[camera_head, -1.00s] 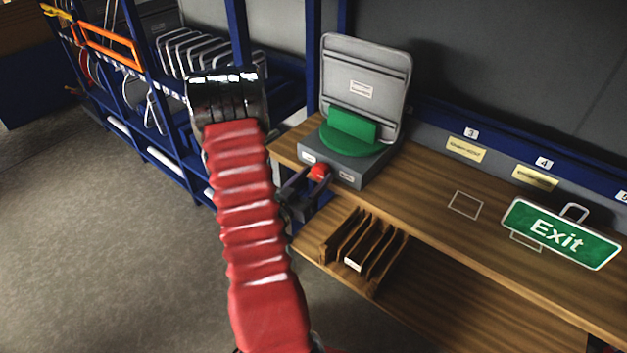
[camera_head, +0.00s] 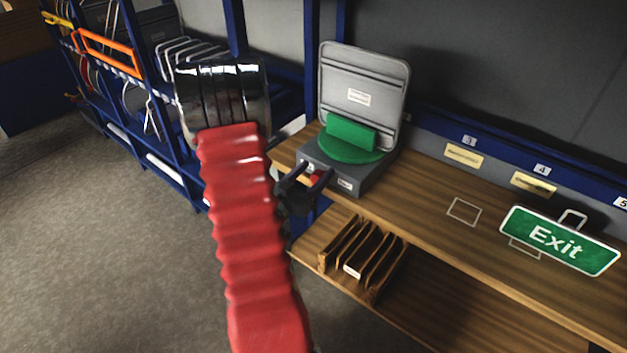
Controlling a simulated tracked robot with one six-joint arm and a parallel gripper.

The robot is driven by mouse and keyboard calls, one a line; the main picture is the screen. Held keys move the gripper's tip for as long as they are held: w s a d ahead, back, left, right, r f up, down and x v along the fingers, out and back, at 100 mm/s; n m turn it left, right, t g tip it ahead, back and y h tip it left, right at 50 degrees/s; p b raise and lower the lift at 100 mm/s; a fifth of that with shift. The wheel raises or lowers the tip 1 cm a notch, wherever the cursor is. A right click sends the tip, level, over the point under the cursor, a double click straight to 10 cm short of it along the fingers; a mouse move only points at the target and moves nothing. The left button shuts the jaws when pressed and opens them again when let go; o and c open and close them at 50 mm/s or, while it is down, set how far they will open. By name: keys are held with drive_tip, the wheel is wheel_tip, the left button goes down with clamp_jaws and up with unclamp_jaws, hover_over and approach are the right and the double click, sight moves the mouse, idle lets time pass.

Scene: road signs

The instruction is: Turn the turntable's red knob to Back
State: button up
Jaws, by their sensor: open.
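The turntable has a grey base (camera_head: 352,173) with a green round plate (camera_head: 349,148) on top. A green block (camera_head: 351,132) stands on the plate. The red knob (camera_head: 315,178) is on the front face of the base, beside small white labels too small to read. My gripper (camera_head: 309,177) is open, with its dark fingers at the knob, one on each side of it in this view. The fingers hide part of the knob. I cannot tell whether they touch it.
A grey padded panel (camera_head: 365,75) stands behind the turntable. A green Exit sign (camera_head: 560,240) is at the right of the wooden bench (camera_head: 420,185). A slotted wooden rack (camera_head: 365,255) sits on the lower shelf. A blue rack with hanging signs stands at left.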

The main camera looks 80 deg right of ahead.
drive_tip(key=shift+w+r, duration=0.1)
drive_tip(key=shift+r, duration=2.35)
drive_tip(key=w+a+r+n+t+y, duration=0.3)
drive_tip(key=w+a+n+y, duration=0.2)
drive_tip(key=a, duration=1.3)
drive_tip(key=w+a+r+n+t+y, duration=0.3)
drive_tip(key=w+a+n+y, duration=0.3)
drive_tip(key=a, duration=1.2)
drive_tip(key=w+a+r+n+t+y, duration=0.4)
drive_tip(key=a+n, duration=0.5)
drive_tip(key=a, duration=0.9)
drive_tip(key=shift+w+a+t+y, duration=0.35)
drive_tip(key=shift+w+t+y, duration=0.25)
drive_tip(key=shift+w+y, duration=0.5)
drive_tip(key=shift+c, duration=0.3)
